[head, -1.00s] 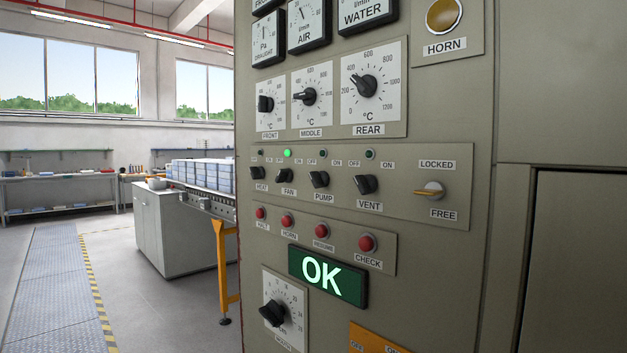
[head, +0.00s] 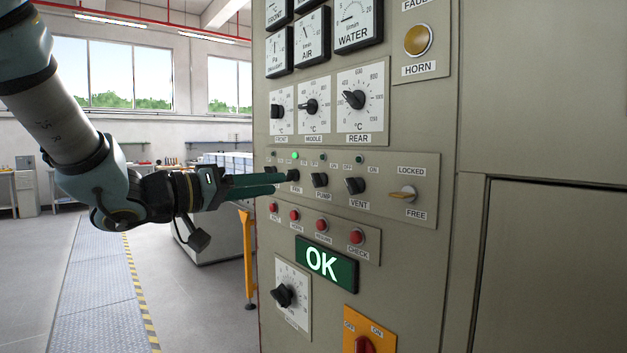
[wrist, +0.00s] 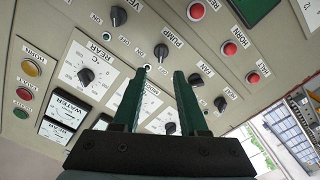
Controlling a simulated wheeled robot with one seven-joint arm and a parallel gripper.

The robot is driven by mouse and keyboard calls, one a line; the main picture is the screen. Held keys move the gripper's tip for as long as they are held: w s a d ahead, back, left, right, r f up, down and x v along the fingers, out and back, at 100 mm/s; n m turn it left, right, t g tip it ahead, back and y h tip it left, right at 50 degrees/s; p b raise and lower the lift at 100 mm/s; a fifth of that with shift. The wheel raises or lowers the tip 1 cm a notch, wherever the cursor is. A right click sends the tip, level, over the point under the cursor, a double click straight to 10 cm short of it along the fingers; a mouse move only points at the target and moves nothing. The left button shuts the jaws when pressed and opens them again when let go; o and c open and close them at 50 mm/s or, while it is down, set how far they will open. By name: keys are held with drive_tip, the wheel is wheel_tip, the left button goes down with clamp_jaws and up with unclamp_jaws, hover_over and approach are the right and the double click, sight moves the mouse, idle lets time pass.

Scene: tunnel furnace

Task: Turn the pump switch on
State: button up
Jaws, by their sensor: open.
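The pump switch (head: 319,180) is a small black rotary knob above its PUMP label in the switch row, between the fan knob (head: 293,175) and the vent knob (head: 355,185). The lamp (head: 323,158) above the pump switch looks dark; the fan lamp (head: 295,155) glows green. My gripper (head: 270,184) is open and empty, its green fingers reaching from the left toward the panel near the fan knob. In the wrist view the pump knob (wrist: 161,52) shows just beyond the fingertips (wrist: 159,73), apart from them.
Red push buttons (head: 321,225) and a lit OK display (head: 326,263) lie below the switches. Temperature dials (head: 354,100) are above. A LOCKED/FREE knob (head: 404,194) is at right. A conveyor with an orange leg (head: 248,270) stands behind the panel's left edge.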

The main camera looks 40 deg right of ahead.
sight(312, 180)
drive_tip(key=d+p, duration=0.1)
drive_tip(key=d, duration=0.9)
drive_tip(key=shift+s+p, duration=0.2)
drive_tip(key=shift+p, duration=0.15)
clamp_jaws()
